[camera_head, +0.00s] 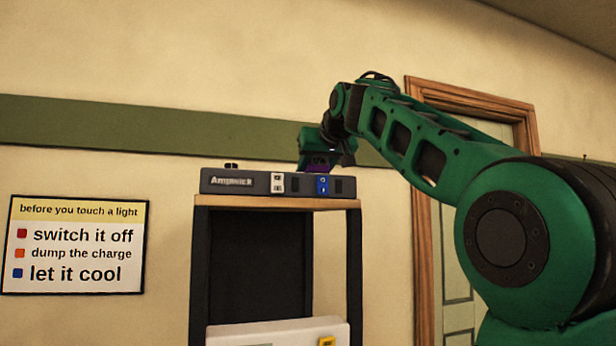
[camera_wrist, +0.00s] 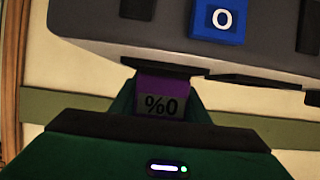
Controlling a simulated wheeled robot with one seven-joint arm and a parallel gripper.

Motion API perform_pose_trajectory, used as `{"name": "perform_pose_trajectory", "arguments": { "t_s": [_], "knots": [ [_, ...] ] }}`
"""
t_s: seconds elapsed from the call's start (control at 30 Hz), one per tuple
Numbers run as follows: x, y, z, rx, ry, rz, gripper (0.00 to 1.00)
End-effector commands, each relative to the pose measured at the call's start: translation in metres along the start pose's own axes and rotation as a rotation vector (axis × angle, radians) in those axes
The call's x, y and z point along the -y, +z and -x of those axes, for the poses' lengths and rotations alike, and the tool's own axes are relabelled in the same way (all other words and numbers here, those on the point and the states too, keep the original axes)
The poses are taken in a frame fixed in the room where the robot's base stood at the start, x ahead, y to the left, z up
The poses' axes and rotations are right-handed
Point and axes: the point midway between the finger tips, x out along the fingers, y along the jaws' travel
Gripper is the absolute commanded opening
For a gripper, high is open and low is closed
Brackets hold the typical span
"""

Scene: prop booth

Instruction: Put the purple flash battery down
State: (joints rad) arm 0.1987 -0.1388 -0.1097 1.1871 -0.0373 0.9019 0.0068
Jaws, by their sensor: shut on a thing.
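The purple flash battery (camera_wrist: 165,86) shows in the wrist view with a pale label reading "%0". My gripper (camera_head: 318,165) is shut on it. In the head view only a little purple (camera_head: 319,161) shows beneath the green gripper, just above the right part of a grey charger (camera_head: 236,182) marked "Ampwick". In the wrist view the charger (camera_wrist: 100,28) fills the top of the picture, close to the battery. I cannot tell whether the battery touches it.
The charger stands on a wooden-topped rack (camera_head: 290,203) with dark posts. It shows a white block (camera_head: 277,183), a blue block (camera_head: 322,185) and dark slots on its front. A small black object (camera_head: 231,166) is on its left top. A white box (camera_head: 280,333) sits lower in the rack.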

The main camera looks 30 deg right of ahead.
Motion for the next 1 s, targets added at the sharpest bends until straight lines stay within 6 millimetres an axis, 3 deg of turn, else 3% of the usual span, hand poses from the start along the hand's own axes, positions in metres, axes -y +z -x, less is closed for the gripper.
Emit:
{"name": "perform_pose_trajectory", "arguments": {
  "t_s": [0.07, 0.1, 0.17, 0.57, 0.73, 1.0],
  "knots": [
    [-0.001, 0.001, 0.000, -0.001, 0.001, -0.001, 0.10],
    [-0.001, 0.002, -0.001, 0.000, 0.002, -0.001, 0.52],
    [-0.002, 0.002, -0.001, 0.000, 0.002, -0.001, 0.61],
    [-0.003, -0.001, 0.001, 0.000, 0.003, -0.001, 0.61],
    [-0.003, -0.001, 0.024, -0.002, 0.002, -0.001, 0.61],
    [-0.002, -0.001, 0.079, -0.003, 0.002, -0.001, 0.61]
  ]
}}
